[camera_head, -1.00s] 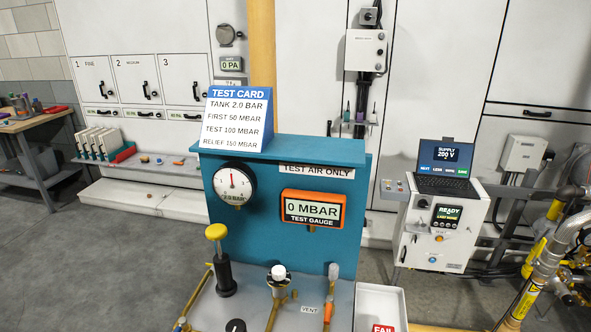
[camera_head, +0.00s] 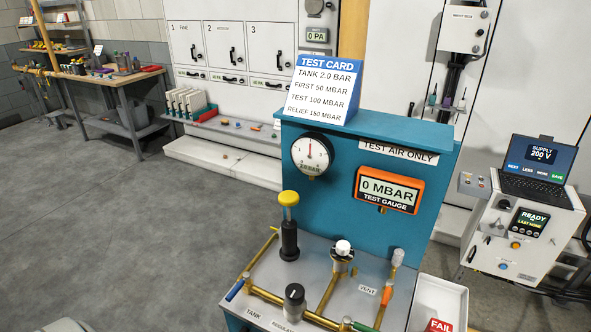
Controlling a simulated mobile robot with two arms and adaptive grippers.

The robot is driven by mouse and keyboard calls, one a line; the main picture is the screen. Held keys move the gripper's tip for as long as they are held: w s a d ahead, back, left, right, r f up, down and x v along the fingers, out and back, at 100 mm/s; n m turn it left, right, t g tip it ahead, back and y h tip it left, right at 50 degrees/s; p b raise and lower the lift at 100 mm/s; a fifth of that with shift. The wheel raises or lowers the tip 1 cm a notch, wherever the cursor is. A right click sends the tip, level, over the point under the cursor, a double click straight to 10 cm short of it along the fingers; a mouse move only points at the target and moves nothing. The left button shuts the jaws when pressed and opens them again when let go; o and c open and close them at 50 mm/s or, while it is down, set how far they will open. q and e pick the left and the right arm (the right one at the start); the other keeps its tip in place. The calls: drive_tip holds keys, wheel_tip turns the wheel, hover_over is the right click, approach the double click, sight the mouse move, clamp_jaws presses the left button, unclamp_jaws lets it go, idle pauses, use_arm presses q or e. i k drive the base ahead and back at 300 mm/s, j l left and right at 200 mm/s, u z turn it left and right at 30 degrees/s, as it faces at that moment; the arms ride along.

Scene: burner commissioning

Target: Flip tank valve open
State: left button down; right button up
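The test bench (camera_head: 262,282) stands at the lower middle of the head view, with a grey deck and a teal back panel. A label reading TANK (camera_head: 254,314) is at its front left. A small blue lever (camera_head: 235,290) sits on the brass pipe at the deck's left edge, by that label, and appears to lie along the pipe. The round pressure gauge (camera_head: 312,154) has its needle near straight up. The test gauge (camera_head: 388,190) reads 0 MBAR. Neither of my grippers shows in the view.
On the deck are a yellow-topped pump (camera_head: 289,227), a black regulator knob (camera_head: 294,300), a white-capped fitting (camera_head: 342,248) and an orange vent lever (camera_head: 386,296). A FAIL tray (camera_head: 450,294) adjoins at right. The floor (camera_head: 130,240) at left is clear.

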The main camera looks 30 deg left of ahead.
sight(246, 276)
drive_tip(key=u, duration=1.5)
drive_tip(key=j+u, duration=0.4)
drive_tip(key=i+l, duration=0.05)
